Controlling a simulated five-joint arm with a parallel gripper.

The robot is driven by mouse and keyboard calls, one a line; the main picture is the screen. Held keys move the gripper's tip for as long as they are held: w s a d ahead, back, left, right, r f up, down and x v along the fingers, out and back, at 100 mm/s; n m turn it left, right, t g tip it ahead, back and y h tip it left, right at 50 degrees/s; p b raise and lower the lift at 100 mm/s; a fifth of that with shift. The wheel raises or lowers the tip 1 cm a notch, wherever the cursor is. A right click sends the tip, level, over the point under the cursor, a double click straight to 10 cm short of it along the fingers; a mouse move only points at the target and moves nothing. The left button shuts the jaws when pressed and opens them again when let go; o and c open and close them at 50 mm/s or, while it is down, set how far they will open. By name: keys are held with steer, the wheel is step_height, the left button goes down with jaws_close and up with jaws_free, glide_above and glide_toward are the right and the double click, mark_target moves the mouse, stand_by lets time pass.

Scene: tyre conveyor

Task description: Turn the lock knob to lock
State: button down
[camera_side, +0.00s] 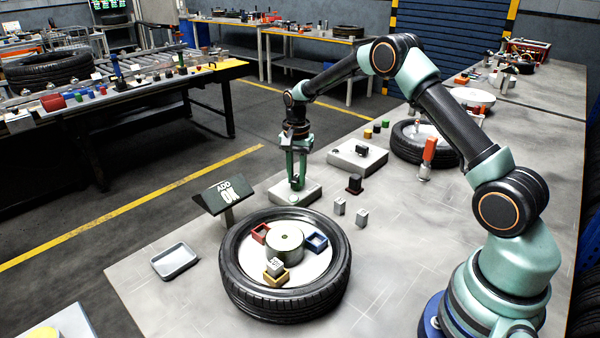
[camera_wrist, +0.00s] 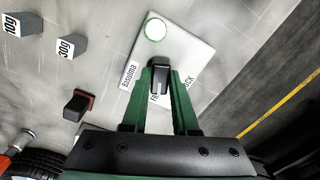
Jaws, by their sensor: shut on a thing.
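The lock knob (camera_wrist: 159,80) is a dark block on a pale plate (camera_wrist: 195,50) in the wrist view. My gripper (camera_wrist: 160,70) has its green fingers on either side of the knob and is shut on it. Lettering on the plate beside the fingers is partly covered; "F" and "CK" show. A round green-rimmed white disc (camera_wrist: 155,29) sits on the same plate beyond the knob. In the side view my gripper (camera_side: 297,184) points down onto the pale plate (camera_side: 313,193); the fingers hide the knob there.
A tyre (camera_side: 285,298) with coloured cups on its hub lies in front. A sign (camera_side: 222,194) reading "ADD OK" and a grey tray (camera_side: 175,261) stand left. Small weights (camera_side: 339,206), a black-and-red piece (camera_side: 354,184) and another pale box (camera_side: 345,160) are nearby.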

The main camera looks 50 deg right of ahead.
mark_target(296, 177)
steer(key=n, duration=1.3)
steer(key=shift+r, duration=0.1)
steer(key=shift+n, duration=0.3)
stand_by(0.4)
steer(key=c, duration=0.7)
jaws_free()
step_height(296, 177, up, 12)
